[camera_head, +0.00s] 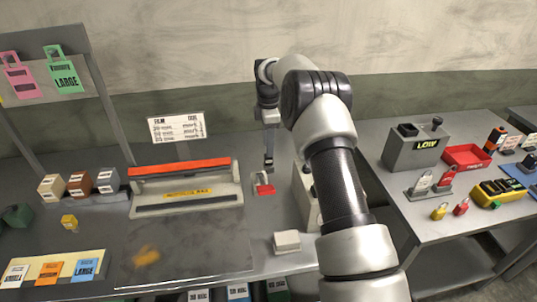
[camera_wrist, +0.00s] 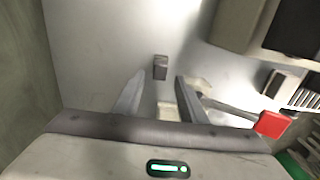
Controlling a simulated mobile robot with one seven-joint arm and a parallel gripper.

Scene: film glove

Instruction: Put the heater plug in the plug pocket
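My gripper (camera_head: 268,165) points down just right of the film sealer in the head view. In the wrist view my gripper (camera_wrist: 161,77) has its two fingers apart with nothing held. A small dark grey block (camera_wrist: 160,67) shows between and beyond the fingertips, apart from both; it may be the heater plug, but I cannot tell. A pale holder (camera_wrist: 192,92) lies partly behind the right finger, with a rod ending in a red block (camera_wrist: 272,124). In the head view a small holder with red (camera_head: 264,188) stands below my gripper. I cannot tell which part is the plug pocket.
The film sealer (camera_head: 187,197) with a red bar stands left of my gripper. A white box (camera_head: 287,242) stands near the front edge. My arm hides part of a pale unit (camera_head: 304,198). A second table to the right holds a grey box marked LOW (camera_head: 417,150) and a red tray (camera_head: 466,157).

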